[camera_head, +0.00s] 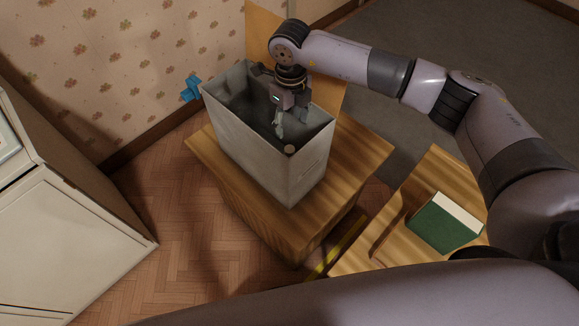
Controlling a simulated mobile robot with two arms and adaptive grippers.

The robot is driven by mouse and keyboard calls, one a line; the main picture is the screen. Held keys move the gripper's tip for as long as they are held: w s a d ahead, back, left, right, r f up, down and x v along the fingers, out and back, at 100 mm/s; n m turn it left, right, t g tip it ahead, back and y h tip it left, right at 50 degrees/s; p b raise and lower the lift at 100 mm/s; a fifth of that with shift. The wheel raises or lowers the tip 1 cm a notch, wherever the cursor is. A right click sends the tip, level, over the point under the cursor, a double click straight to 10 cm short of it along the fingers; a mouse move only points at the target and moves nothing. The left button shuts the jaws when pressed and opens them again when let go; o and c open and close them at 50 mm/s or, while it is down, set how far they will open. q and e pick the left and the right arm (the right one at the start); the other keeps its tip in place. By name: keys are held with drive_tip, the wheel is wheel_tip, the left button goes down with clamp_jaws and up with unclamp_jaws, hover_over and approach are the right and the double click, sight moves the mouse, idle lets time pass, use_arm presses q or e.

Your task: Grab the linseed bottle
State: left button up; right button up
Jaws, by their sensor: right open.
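My right gripper (280,125) points down inside a tall grey bin (262,158), its jaws open and reaching below the rim. No label is readable. My left gripper is not in view.
The bin stands on a wooden stand (350,160) with a tall wooden board (262,35) behind. A green book (440,225) lies on another wooden surface (400,262) at right. A white cabinet (75,240) stands at left. Parquet floor between is mostly clear.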

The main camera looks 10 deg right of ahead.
drive_tip(key=b, duration=0.2)
hover_over(290, 149)
wheel_tip(290, 149, down, 5)
drive_tip(key=shift+f, duration=0.15)
wheel_tip(290, 149, down, 4)
drive_tip(key=shift+r+b, duration=0.2)
drive_tip(key=shift+b, duration=0.85)
wheel_tip(290, 149, down, 5)
drive_tip(key=b, duration=0.3)
drive_tip(key=shift+w+r, duration=0.1)
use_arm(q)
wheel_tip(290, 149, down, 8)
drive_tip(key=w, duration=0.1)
use_arm(e)
drive_tip(key=shift+r, duration=0.1)
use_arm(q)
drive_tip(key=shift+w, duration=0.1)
use_arm(e)
drive_tip(key=shift+c, duration=0.5)
drive_tip(key=c, duration=0.7)
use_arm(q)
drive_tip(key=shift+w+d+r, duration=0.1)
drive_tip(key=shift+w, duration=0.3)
use_arm(e)
clamp_jaws()
